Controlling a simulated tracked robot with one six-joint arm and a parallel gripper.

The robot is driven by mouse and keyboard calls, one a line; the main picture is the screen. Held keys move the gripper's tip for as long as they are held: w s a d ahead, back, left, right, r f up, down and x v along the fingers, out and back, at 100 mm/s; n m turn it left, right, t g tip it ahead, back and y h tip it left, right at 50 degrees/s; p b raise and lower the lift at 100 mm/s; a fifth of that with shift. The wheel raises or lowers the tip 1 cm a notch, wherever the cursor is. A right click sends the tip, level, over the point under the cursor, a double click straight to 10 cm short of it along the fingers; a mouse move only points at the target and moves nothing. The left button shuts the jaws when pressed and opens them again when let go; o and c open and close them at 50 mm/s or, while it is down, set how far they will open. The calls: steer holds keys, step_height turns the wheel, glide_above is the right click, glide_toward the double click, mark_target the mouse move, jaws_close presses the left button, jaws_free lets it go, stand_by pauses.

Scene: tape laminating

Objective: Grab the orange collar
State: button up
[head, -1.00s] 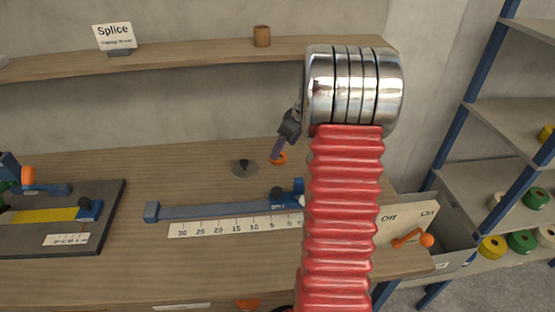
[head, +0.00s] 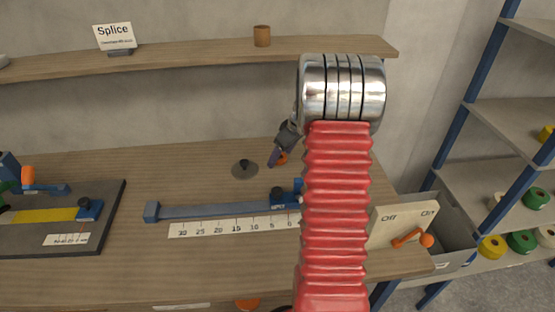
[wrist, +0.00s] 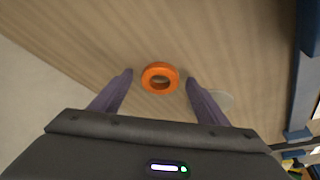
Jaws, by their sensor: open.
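The orange collar (wrist: 160,78) is a small ring lying on the wooden bench. In the wrist view it sits between and slightly beyond the two fingertips of my gripper (wrist: 159,75), with a gap on each side. My gripper is open and empty. In the head view the collar (head: 283,158) is partly hidden behind my gripper (head: 272,164), which is above the bench near it. My red arm covers the bench to the right of it.
A grey disc with a dark knob (head: 244,169) stands just left of the collar. A blue slide rail (head: 215,211) with a number scale (head: 225,226) lies nearer. An Off/On panel with an orange lever (head: 408,238) is at the right. A shelf (head: 200,62) runs above.

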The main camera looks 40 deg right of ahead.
stand_by(0.4)
steer(key=c, duration=1.1)
